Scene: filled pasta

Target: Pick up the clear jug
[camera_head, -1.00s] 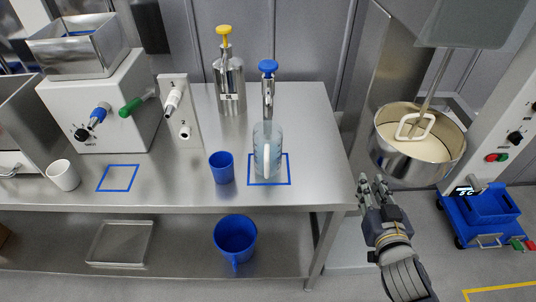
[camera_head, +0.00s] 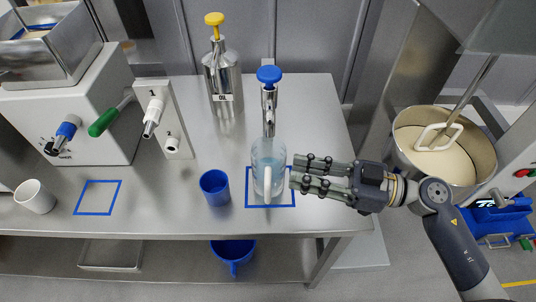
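The clear jug (camera_head: 268,160) stands upright on the steel table, inside a blue square outline (camera_head: 284,199) and under the blue-topped dispenser (camera_head: 269,100). Its pale handle faces the front. My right gripper (camera_head: 296,175) reaches in from the right at the jug's height, its fingertips close to the jug's right side. Its fingers are apart with nothing between them. I cannot tell whether a fingertip touches the jug. My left gripper is not in view.
A blue cup (camera_head: 215,188) stands just left of the jug. A steel oil dispenser (camera_head: 223,80) with a yellow top stands behind. A mixer bowl (camera_head: 442,150) is at the right, near my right arm. A white cup (camera_head: 35,196) is at the far left.

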